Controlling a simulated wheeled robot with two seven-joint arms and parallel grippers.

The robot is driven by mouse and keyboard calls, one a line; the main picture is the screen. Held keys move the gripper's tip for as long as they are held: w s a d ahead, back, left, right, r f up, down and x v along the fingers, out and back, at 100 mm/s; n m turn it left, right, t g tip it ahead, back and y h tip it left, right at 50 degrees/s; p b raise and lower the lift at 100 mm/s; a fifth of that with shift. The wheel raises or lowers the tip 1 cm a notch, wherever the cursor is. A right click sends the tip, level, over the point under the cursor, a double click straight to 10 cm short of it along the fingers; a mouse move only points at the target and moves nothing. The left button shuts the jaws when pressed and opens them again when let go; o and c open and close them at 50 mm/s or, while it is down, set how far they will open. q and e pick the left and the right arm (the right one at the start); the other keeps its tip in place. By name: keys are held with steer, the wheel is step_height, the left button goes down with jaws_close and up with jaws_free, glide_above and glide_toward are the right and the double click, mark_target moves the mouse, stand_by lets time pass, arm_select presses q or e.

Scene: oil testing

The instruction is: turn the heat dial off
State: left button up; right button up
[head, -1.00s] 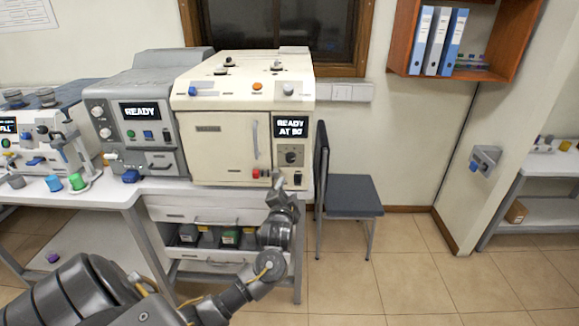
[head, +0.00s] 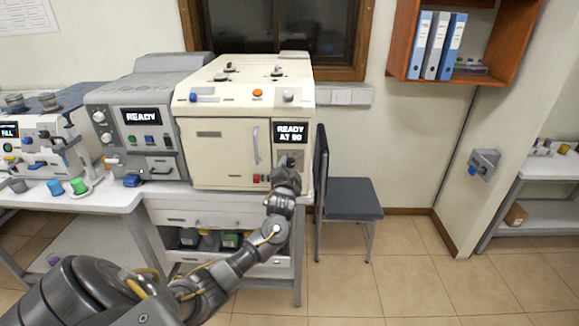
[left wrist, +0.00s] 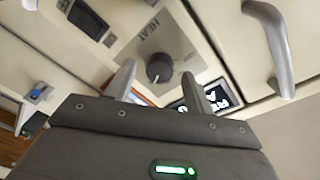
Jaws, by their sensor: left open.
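The heat dial (left wrist: 160,68) is a dark round knob with a white pointer mark on a grey plate lettered HEAT in the left wrist view. It is on the front of the cream machine (head: 222,150), below a display (head: 291,132) reading READY AT 90. My left gripper (head: 288,165) is in front of the dial and hides most of it in the head view. In the left wrist view its two fingers (left wrist: 158,86) are apart and empty. The dial shows between and just beyond the fingertips; I cannot tell whether they touch it. My right gripper is out of view.
A vertical door handle (head: 256,145) is left of the dial; it also shows in the left wrist view (left wrist: 270,45). A red switch (head: 257,178) is low on the machine. A grey machine (head: 140,125) stands left. A chair (head: 347,198) stands right of the bench.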

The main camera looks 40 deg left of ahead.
arm_select(q)
steer(key=shift+w+a, duration=0.25)
steer(key=shift+w, duration=0.05)
steer(key=shift+c, duration=0.2)
steer(key=c, duration=0.9)
